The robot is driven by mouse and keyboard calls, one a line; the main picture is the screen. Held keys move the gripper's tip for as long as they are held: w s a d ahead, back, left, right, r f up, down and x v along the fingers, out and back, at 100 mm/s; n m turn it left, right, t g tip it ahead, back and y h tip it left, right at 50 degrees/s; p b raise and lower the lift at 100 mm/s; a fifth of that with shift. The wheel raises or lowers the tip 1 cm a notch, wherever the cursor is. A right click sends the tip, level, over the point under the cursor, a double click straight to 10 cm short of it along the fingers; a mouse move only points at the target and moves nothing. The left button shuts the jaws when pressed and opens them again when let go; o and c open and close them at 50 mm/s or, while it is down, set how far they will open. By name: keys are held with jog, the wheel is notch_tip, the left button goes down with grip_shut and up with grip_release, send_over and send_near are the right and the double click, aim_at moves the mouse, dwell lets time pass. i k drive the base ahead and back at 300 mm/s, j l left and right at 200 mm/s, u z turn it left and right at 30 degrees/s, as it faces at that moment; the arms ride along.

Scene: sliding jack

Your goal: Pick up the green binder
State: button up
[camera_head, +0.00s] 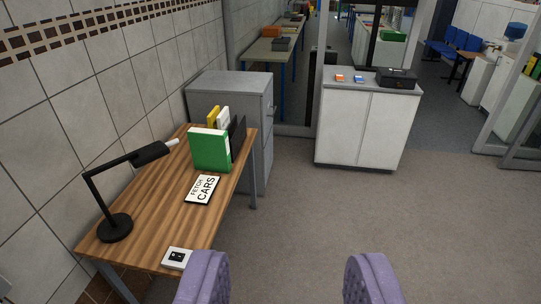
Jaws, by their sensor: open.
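The green binder (209,150) stands upright on the wooden desk (160,211), toward its far end.
A black lamp (115,227), a "Fetch Cars" sign (203,189) and a white switch box (177,258) are on the desk. A grey cabinet (232,90) stands behind it. A white cabinet (366,127) stands farther back. The carpet (400,220) on the right is clear.

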aim_at(210, 148)
jog(key=i+z, duration=0.4)
jog(key=i, duration=1.55)
jog(key=i+u, duration=0.35)
jog(key=i, duration=0.15)
jog(key=i+l+u, duration=0.2)
jog(key=i+u, duration=0.15)
jog(key=i, duration=0.15)
jog(key=i+u, duration=0.55)
jog(key=u, duration=0.3)
jog(key=i+l+u, duration=0.15)
jog(key=i+u, duration=0.25)
jog(key=k, duration=0.1)
